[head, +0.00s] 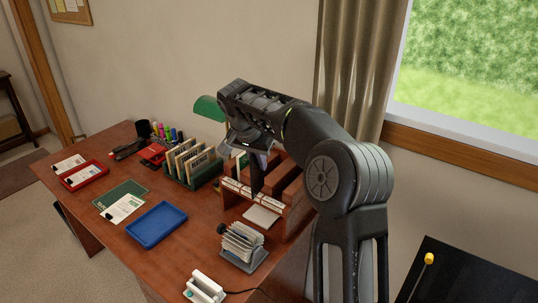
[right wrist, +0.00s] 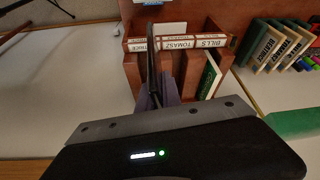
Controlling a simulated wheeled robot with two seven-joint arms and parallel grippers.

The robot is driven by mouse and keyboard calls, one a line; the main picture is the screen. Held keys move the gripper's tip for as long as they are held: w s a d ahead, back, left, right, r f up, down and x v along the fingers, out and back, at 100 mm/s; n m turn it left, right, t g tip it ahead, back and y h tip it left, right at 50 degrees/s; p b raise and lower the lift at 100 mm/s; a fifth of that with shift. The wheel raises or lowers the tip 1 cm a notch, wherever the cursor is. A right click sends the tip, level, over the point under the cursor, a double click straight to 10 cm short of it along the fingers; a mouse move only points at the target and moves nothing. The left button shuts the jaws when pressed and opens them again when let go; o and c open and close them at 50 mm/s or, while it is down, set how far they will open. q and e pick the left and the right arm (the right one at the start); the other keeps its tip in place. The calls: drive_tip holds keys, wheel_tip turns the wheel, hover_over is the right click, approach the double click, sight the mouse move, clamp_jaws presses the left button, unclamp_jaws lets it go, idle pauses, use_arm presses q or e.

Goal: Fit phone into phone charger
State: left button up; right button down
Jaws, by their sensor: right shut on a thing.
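The phone also shows as a narrow dark strip (right wrist: 151,75) at the gripper's fingers (right wrist: 160,98) in the right wrist view. A white stand with a teal spot and a black cable, likely the phone charger (head: 200,288), is at the desk's near edge, apart from the gripper. My left gripper is in neither view.
The wooden organizer (head: 289,190) with labelled slots is close around the gripper. A card file (head: 242,246) stands between it and the charger. A blue tray (head: 156,228), a green mat (head: 118,195), a red tray (head: 83,177) and a green book rack (head: 190,180) are left.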

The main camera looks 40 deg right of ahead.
drive_tip(key=s+a+f+n+t+y, duration=0.1)
drive_tip(key=a+f+n, duration=0.3)
drive_tip(key=a, duration=0.4)
drive_tip(key=s+a+f+n+y, duration=0.1)
drive_tip(key=s+a+f+n, duration=0.2)
drive_tip(key=a, duration=0.6)
drive_tip(key=s+a+f+n+t+y, duration=0.1)
drive_tip(key=a+f+n+y, duration=0.1)
drive_tip(key=a+f+n, duration=0.3)
drive_tip(key=a+f, duration=0.1)
drive_tip(key=a, duration=0.2)
drive_tip(key=shift+s+a+n+t, duration=0.3)
drive_tip(key=shift+s, duration=0.1)
